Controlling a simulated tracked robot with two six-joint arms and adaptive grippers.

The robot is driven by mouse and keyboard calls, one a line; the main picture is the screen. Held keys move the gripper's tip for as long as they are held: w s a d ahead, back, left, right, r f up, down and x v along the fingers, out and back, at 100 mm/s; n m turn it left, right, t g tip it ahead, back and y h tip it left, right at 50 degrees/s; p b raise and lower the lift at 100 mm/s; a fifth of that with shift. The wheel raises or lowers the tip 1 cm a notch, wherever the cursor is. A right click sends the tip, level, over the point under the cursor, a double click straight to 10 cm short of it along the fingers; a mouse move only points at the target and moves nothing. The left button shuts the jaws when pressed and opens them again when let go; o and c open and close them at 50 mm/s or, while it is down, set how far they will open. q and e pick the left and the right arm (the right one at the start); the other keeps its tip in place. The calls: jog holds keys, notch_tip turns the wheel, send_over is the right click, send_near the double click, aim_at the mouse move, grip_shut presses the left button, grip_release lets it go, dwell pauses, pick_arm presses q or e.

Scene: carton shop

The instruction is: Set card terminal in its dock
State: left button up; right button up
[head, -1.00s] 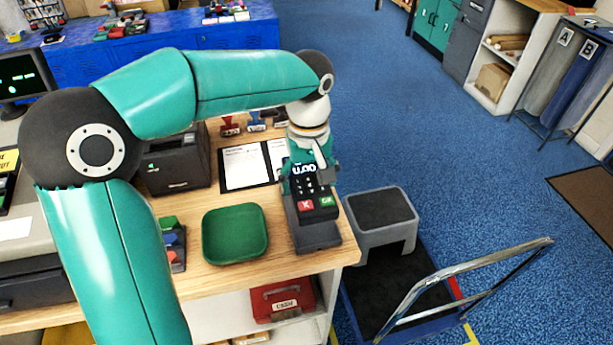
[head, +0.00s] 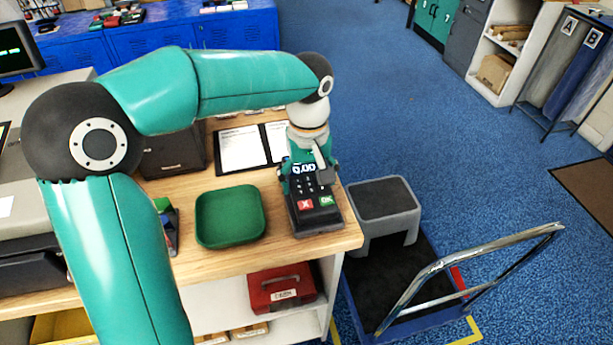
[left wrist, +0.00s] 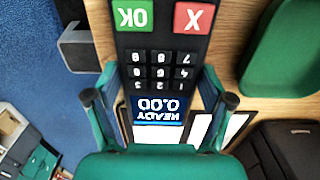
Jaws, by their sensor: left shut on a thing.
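The card terminal (head: 317,203) is dark, with a lit display, black keys and red X and green OK keys. It lies at the right front corner of the counter, over its dark grey dock (head: 322,228), of which only the front and lower edges show. Terminal and dock look touching or nearly so; I cannot tell if it is fully seated. My left gripper (head: 309,180) is shut on the terminal near its display end. In the left wrist view the terminal (left wrist: 162,58) appears upside down between the two fingers (left wrist: 160,99). My right gripper is not in view.
A green tray (head: 230,216) lies left of the dock. A grey step stool (head: 384,205) and a cart with a metal handle (head: 470,262) stand right of the counter. A red box (head: 281,287) sits on the shelf below.

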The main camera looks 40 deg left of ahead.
pick_arm(q)
jog(key=shift+s, duration=0.15)
dwell(0.5)
jog(key=o, duration=0.8)
jog(key=shift+o, duration=0.2)
jog(key=shift+d, duration=0.1)
notch_tip(320, 180, up, 12)
dwell(0.5)
